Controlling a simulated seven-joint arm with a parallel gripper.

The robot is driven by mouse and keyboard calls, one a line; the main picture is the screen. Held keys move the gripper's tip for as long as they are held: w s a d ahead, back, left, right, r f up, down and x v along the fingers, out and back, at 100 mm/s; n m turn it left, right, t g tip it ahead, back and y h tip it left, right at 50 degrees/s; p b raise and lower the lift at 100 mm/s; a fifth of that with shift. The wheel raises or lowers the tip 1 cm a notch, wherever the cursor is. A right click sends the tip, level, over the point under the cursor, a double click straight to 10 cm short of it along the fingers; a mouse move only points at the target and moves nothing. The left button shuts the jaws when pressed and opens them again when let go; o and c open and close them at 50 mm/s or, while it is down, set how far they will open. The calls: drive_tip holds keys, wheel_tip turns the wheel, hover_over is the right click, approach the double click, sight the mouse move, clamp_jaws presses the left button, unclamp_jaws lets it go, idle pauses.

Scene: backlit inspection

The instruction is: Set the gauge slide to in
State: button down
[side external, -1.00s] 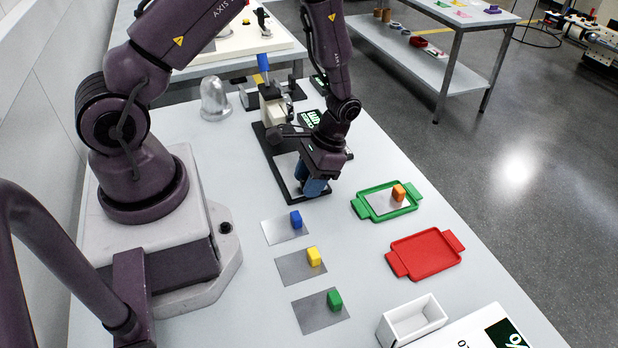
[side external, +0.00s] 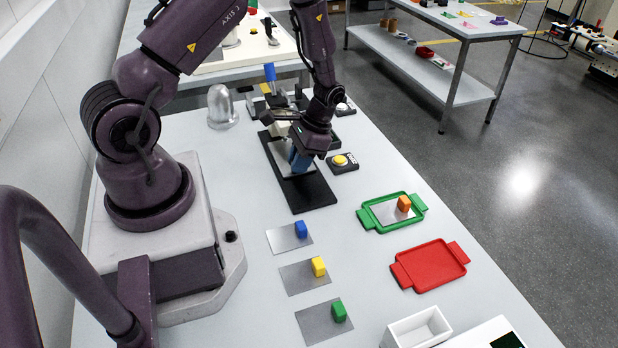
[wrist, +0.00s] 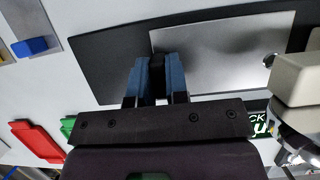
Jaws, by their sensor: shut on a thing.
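The gauge slide is a silver plate (side external: 282,157) on a long black base (side external: 312,196). In the side external view the plate sits at the far end of the base, by an off-white block (side external: 281,130), and the near end of the base is bare. My gripper (side external: 300,162), with blue fingers, is at the plate's near edge. In the wrist view my gripper (wrist: 159,72) is shut on a small dark part at the edge of the silver plate (wrist: 225,50). The fingers hide most of that part.
A black box with a yellow button (side external: 341,161) stands just right of the base. A clear dome (side external: 221,108) and an upright blue handle (side external: 270,72) are behind. Blue (side external: 301,229), yellow (side external: 318,266) and green (side external: 339,310) blocks, a green tray (side external: 368,222) and a red tray (side external: 430,265) lie nearer.

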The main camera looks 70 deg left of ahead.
drive_tip(key=shift+a, duration=1.1)
drive_tip(key=c, duration=1.1)
unclamp_jaws()
drive_tip(key=shift+d, duration=0.1)
drive_tip(key=shift+w+r, duration=0.1)
drive_tip(key=shift+r, duration=0.1)
drive_tip(key=v, duration=1.2)
drive_tip(key=shift+r, duration=0.35)
